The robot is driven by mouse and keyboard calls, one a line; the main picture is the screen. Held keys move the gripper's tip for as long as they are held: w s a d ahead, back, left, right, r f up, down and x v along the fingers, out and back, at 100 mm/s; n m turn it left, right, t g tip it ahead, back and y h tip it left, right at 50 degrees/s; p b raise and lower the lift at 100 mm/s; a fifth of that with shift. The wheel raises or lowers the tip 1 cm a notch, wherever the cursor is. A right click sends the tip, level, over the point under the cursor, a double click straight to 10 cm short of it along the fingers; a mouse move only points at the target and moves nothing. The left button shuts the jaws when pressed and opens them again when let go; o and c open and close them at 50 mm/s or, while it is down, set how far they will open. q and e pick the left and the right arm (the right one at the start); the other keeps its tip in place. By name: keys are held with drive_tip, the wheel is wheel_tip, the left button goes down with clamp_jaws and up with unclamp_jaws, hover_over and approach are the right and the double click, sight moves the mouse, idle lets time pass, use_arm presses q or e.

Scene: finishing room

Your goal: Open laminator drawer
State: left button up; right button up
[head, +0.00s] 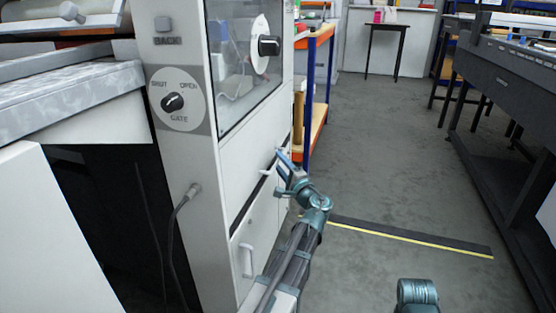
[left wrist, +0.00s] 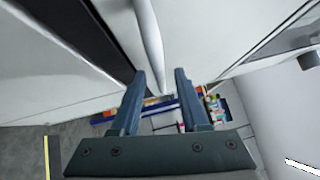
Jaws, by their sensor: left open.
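The laminator (head: 205,165) is the tall white cabinet at the left in the head view. Its upper front panel (head: 240,170), seemingly the drawer front, has a dark gap along its lower edge. A white bar handle (head: 267,169) on it is partly hidden by my left gripper (head: 282,160). In the left wrist view the handle (left wrist: 149,40) runs down toward the space between the two fingertips (left wrist: 158,74) of my left gripper. The jaws are open, and I cannot tell whether they touch the handle.
A lower panel has its own white handle (head: 246,261). A gate dial (head: 174,101) and a hanging cable (head: 178,225) are on the cabinet's side. A blue-framed shelf (head: 317,95) stands behind.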

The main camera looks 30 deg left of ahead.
use_arm(q)
drive_tip(key=shift+x, duration=0.75)
clamp_jaws()
idle(1.0)
